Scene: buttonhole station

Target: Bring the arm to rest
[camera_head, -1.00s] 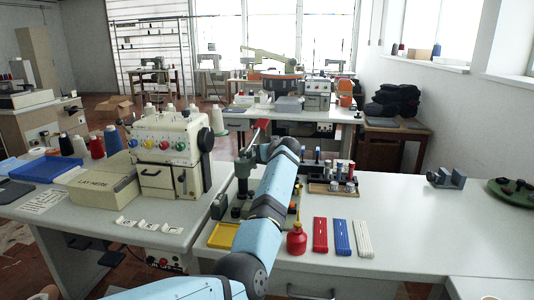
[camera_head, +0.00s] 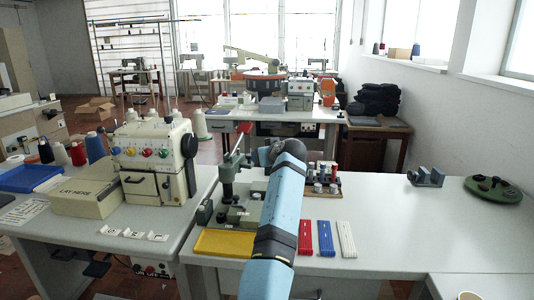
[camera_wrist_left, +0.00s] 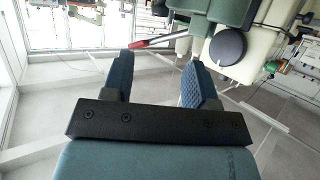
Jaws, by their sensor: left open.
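My left arm (camera_head: 282,205), light blue with dark joints, rises from the bottom edge over the right-hand table in the head view. Its far end is beside the small green press (camera_head: 230,178), and its gripper is hidden there. In the left wrist view my left gripper (camera_wrist_left: 159,68) is open, with two blue ridged fingers and nothing between them. A red-handled lever (camera_wrist_left: 160,39) on the green machine lies just beyond the fingertips; I cannot tell whether they touch. My right gripper is in neither view.
A cream machine (camera_head: 153,160) and a "LAY HERE" box (camera_head: 88,192) stand at left. A yellow tray (camera_head: 224,243), red, blue and white strips (camera_head: 325,238), a spool rack (camera_head: 322,180) and a grey vise (camera_head: 427,176) sit around the arm. The right tabletop is mostly clear.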

